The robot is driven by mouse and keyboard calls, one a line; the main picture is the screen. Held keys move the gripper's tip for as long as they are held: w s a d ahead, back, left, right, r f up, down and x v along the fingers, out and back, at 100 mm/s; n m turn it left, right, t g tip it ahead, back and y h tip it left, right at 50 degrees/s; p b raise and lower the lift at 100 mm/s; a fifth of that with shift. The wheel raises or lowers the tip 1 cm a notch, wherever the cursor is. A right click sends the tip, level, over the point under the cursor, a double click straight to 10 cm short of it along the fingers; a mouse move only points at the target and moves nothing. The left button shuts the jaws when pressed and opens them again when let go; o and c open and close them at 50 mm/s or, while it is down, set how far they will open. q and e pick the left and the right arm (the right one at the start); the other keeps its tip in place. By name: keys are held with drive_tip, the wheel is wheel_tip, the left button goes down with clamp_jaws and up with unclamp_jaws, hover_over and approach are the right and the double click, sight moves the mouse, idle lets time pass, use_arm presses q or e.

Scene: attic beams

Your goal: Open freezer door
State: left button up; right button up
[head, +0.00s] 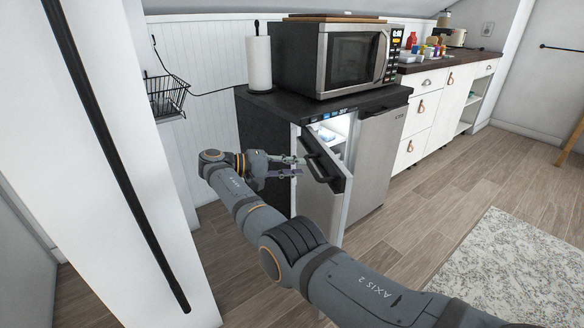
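The freezer door (323,204) is the left door of a low two-door steel cabinet with a black top. It stands partly open, swung out toward me, and the lit inside (339,128) shows behind it. Its dark handle (320,168) is on the outer face, near the top. My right gripper (301,166) is open, its two fingers apart, just left of the handle on the door's outer side. I cannot tell whether a fingertip touches the handle. My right forearm covers the lower part of the door. My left gripper is not in view.
A microwave (345,55) and a paper towel roll (258,64) stand on the cabinet. The right door (378,150) is shut. White drawers (425,105) continue to the right. A white panel with a black bar (120,165) is at left. The wood floor (405,215) in front is clear, with a rug (515,265).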

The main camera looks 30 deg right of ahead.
drive_tip(key=shift+v, duration=0.8)
